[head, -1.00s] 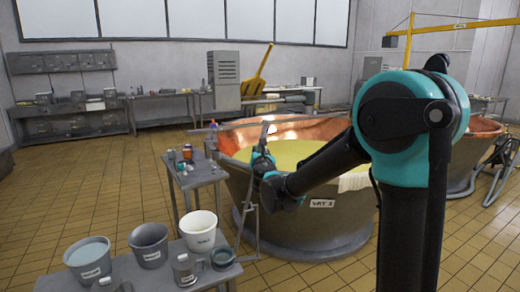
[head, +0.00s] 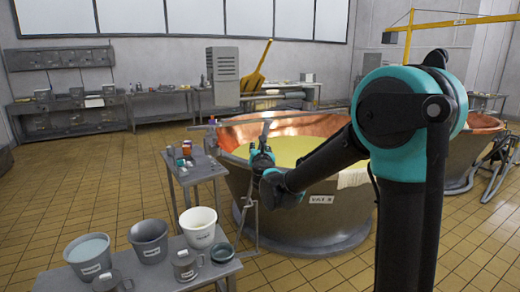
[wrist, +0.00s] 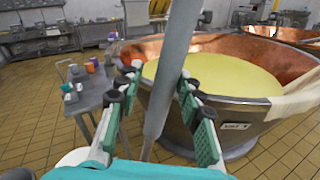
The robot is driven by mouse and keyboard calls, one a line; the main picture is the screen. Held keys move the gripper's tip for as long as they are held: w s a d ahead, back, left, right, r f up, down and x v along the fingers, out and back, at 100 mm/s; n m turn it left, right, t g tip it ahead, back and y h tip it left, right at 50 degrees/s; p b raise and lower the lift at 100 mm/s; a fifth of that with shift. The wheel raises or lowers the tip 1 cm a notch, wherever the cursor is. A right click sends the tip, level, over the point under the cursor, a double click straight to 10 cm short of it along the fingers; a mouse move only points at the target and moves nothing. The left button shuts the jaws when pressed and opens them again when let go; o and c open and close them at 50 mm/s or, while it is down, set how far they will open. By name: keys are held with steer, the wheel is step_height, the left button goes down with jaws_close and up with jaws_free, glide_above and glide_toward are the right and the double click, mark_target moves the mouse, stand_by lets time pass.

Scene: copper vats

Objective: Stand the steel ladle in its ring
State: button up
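The steel ladle shows as a long grey handle (wrist: 176,60), which runs between the fingers of my gripper (wrist: 160,85) in the wrist view. It widens toward the top of that picture and thins to a rod lower down. In the head view its upper end (head: 266,128) rises above my gripper (head: 262,152). The fingers are spread, with a visible gap beside the handle. A thin grey stand (head: 247,218) is below my gripper, between the small table and the vat. I cannot make out the ring or the ladle's bowl clearly.
The copper vat (head: 321,215) with yellow contents is just behind my gripper. A small side table (head: 203,172) with bottles is to the left. A front table holds several buckets, including a white bucket (head: 198,228), and mugs. Tiled floor is open at left.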

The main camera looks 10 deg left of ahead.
steer(key=shift+o, duration=0.6)
steer(key=s+d, duration=0.2)
steer(key=s, duration=1)
steer(key=s+d+f+m+g+h, duration=0.35)
steer(key=d+f+m, duration=0.55)
steer(key=d, duration=0.4)
steer(key=s+d+f+m+g+h, duration=0.35)
steer(key=d+f+m, duration=0.25)
steer(key=d+m, duration=0.6)
steer(key=s+d+f+m+g+y, duration=0.1)
steer(key=s+f+m+g+y, duration=0.1)
steer(key=s+f+m, duration=0.4)
steer(key=s+d+f+m+g+y, duration=0.2)
steer(key=s+f+m+g, duration=0.2)
steer(key=s, duration=0.7)
step_height(320, 180, down, 3)
steer(key=m, duration=0.4)
steer(key=shift+g, duration=0.3)
steer(key=shift+d+r, duration=0.1)
